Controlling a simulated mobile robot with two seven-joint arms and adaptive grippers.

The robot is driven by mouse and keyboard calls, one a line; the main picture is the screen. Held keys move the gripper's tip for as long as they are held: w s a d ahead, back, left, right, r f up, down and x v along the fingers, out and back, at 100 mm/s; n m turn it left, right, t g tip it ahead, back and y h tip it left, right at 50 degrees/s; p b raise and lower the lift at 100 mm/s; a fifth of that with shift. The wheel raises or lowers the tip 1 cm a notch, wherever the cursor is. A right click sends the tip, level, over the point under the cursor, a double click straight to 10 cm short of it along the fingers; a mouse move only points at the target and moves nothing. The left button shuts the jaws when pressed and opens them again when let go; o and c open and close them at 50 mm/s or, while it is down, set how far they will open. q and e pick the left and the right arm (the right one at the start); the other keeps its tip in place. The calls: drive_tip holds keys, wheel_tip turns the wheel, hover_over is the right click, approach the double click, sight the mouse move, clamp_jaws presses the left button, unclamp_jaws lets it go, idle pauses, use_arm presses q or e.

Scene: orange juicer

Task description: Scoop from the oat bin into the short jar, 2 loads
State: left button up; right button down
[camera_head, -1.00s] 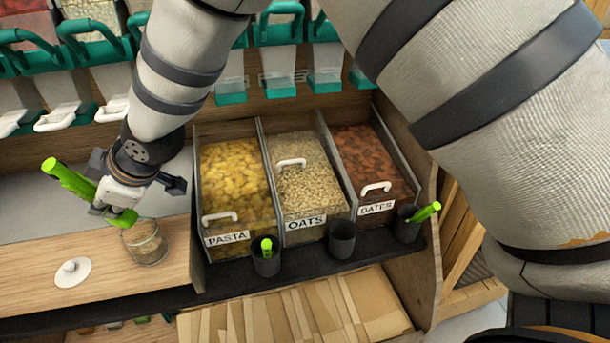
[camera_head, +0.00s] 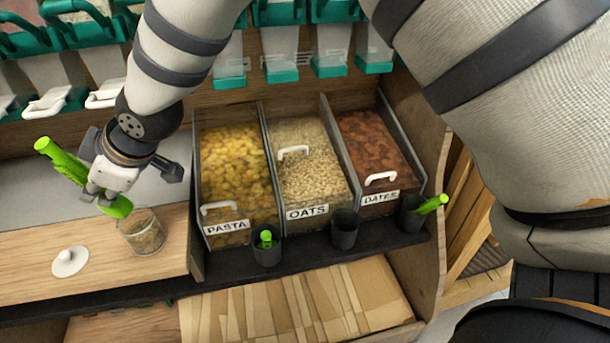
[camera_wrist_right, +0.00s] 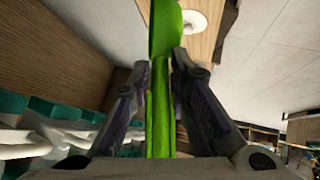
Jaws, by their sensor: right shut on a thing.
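My right gripper (camera_head: 108,193) is shut on a bright green scoop (camera_head: 60,160), just left of and above the short glass jar (camera_head: 143,235). The scoop's lower end is close to the jar's rim; I cannot tell whether it overhangs the opening. The jar stands open on the wooden counter with tan-brown contents. In the right wrist view the scoop (camera_wrist_right: 163,110) runs between both fingers; whether it holds oats is hidden. The oat bin (camera_head: 308,212), labelled OATS, is the middle of three bins, with oats visible inside and a white handle. My left gripper is not in view.
A white round lid (camera_head: 70,262) lies left of the jar. The pasta bin (camera_head: 228,227) and dates bin (camera_head: 381,197) flank the oats. Black cups (camera_head: 344,236) stand in front, two with green scoops. Teal-ended dispensers (camera_head: 332,66) hang above.

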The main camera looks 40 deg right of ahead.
drive_tip(key=shift+s+a+r, duration=0.2)
drive_tip(key=shift+s+r, duration=0.25)
drive_tip(key=shift+r, duration=0.4)
drive_tip(key=shift+s+a+r, duration=0.15)
drive_tip(key=shift+s+r, duration=0.35)
drive_tip(key=shift+r, duration=0.35)
drive_tip(key=shift+s+a+r, duration=0.2)
drive_tip(key=shift+s+r, duration=0.25)
drive_tip(key=shift+r, duration=0.4)
